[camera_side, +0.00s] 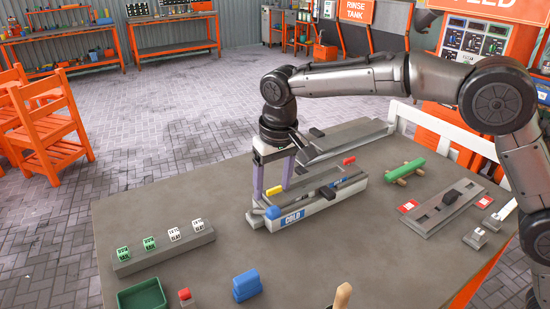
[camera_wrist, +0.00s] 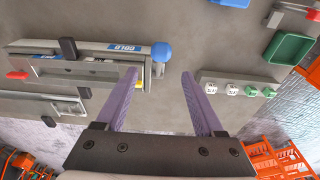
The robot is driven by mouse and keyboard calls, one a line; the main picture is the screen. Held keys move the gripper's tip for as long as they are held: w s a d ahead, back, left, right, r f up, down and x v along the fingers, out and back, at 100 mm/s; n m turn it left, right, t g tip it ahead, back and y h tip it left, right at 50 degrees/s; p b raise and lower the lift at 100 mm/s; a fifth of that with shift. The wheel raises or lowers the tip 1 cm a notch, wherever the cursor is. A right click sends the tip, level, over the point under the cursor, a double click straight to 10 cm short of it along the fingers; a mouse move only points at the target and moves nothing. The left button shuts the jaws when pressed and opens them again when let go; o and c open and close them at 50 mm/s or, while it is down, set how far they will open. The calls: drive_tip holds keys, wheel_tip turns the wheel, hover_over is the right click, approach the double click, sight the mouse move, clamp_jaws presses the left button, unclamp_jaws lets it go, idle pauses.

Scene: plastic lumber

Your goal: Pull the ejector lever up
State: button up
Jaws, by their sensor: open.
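A long grey mould unit (camera_side: 335,199) with a blue "COLD" label lies on the table. A blue ball knob (camera_side: 272,212) is at its near left end; the knob shows in the wrist view (camera_wrist: 161,51). I cannot tell for certain which is the ejector lever. My gripper (camera_side: 272,192) points down at the unit's left end, purple fingers apart and empty. In the wrist view my gripper (camera_wrist: 159,75) has the blue knob beyond its fingertips, between them.
A grey rail with several green and white blocks (camera_side: 172,238) lies to the left. A green tray (camera_side: 142,297) and blue block (camera_side: 247,285) are in front. Bare table lies between.

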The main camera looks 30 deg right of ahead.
wheel_tip(320, 180, up, 8)
drive_tip(key=s, duration=0.1)
drive_tip(key=shift+d, duration=0.1)
idle(0.4)
drive_tip(key=s+d+r+m+t, duration=0.15)
drive_tip(key=s+d+r, duration=0.25)
drive_tip(key=d+r, duration=0.45)
drive_tip(key=s+d+r+t, duration=0.1)
drive_tip(key=s+d+r, duration=0.1)
drive_tip(key=s+d, duration=0.7)
drive_tip(key=s+d+f+n+t, duration=0.1)
drive_tip(key=s+d+f, duration=0.2)
drive_tip(key=s+f, duration=1.1)
drive_tip(key=s, duration=0.4)
drive_tip(key=shift+f, duration=0.3)
drive_tip(key=shift+s+n+t, duration=0.1)
drive_tip(key=shift+n+t, duration=0.15)
